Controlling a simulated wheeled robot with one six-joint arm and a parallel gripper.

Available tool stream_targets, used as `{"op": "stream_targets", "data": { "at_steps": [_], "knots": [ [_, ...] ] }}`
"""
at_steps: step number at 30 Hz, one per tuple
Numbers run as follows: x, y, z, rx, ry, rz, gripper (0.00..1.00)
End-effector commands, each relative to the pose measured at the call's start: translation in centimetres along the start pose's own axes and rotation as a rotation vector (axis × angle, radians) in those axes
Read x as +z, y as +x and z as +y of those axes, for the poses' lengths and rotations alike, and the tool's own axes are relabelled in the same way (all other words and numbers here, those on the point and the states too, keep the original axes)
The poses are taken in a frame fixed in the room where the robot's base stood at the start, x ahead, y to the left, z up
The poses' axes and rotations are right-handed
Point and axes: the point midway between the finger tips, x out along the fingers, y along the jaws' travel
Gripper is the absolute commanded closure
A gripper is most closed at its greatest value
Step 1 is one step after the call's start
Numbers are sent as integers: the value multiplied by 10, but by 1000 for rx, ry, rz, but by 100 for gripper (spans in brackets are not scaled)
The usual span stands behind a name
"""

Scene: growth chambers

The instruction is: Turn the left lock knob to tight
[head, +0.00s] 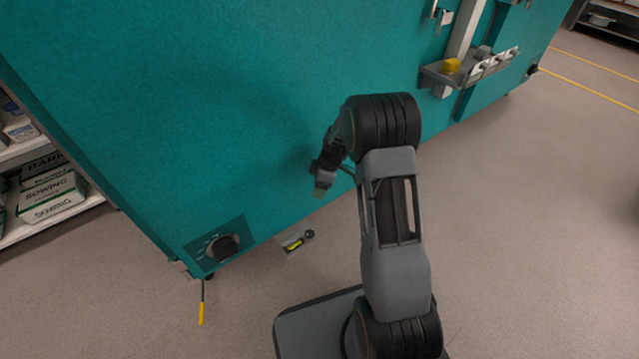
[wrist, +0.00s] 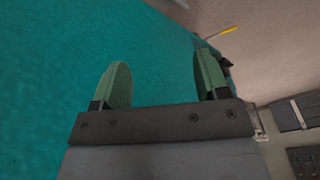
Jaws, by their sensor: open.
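The left lock knob (head: 223,248) is a black round knob on a dark plate with pale marks. The plate is low on the left end of the teal chamber (head: 200,130). The marks are too small to read. In the wrist view a dark shape (wrist: 226,64) past the right finger may be this knob, mostly hidden. My gripper (head: 320,190) is in front of the teal panel, above and to the right of the knob and apart from it. In the wrist view my gripper (wrist: 160,85) shows two green fingers spread open with nothing between them.
A yellow-tipped lever (head: 201,312) hangs below the left corner. A small level with a green vial (head: 295,242) shows by the chamber's lower edge. A shelf with boxes (head: 50,195) stands at left. A grey tray (head: 470,68) is on the panel at upper right. Floor at right is clear.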

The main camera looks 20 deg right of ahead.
Motion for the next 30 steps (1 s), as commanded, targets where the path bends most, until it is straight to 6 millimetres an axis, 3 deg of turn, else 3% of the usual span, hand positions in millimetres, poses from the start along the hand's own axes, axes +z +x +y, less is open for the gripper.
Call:
{"op": "stream_targets", "data": {
  "at_steps": [6,22,26,30],
  "knots": [
    [-4,-14,-8,10,47,-8,32],
    [-6,-20,-12,16,68,-12,32],
    [-12,-44,-26,38,140,-21,32],
    [-20,-89,-62,91,314,-39,32]
  ]
}}
